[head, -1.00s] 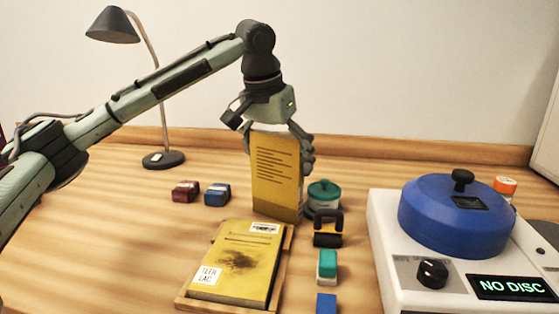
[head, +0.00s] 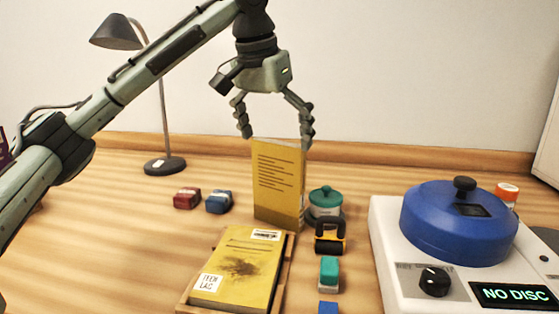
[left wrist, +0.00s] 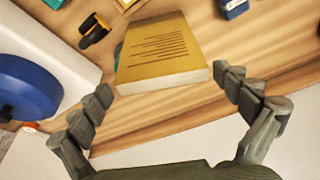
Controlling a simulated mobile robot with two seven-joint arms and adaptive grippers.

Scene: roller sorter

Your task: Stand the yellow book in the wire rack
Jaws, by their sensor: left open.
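A yellow book (head: 277,182) with dark lines of print stands upright on the table in the middle of the head view. It also shows in the left wrist view (left wrist: 160,48), between and beyond the fingers. My left gripper (head: 275,138) is open above the book's top edge, with its fingers spread wide and apart from the book. A second, worn yellow book (head: 238,262) with a white label lies flat in a wooden tray (head: 286,262). I cannot make out the wire rack clearly; the standing book may hide it. My right gripper is not in view.
A teal-lidded jar (head: 325,203), a black-and-yellow hole punch (head: 330,238) and a teal block (head: 329,270) stand right of the books. A blue-lidded machine (head: 458,225) is at right. Small red (head: 187,198) and blue (head: 219,201) blocks and a lamp (head: 165,165) are at left.

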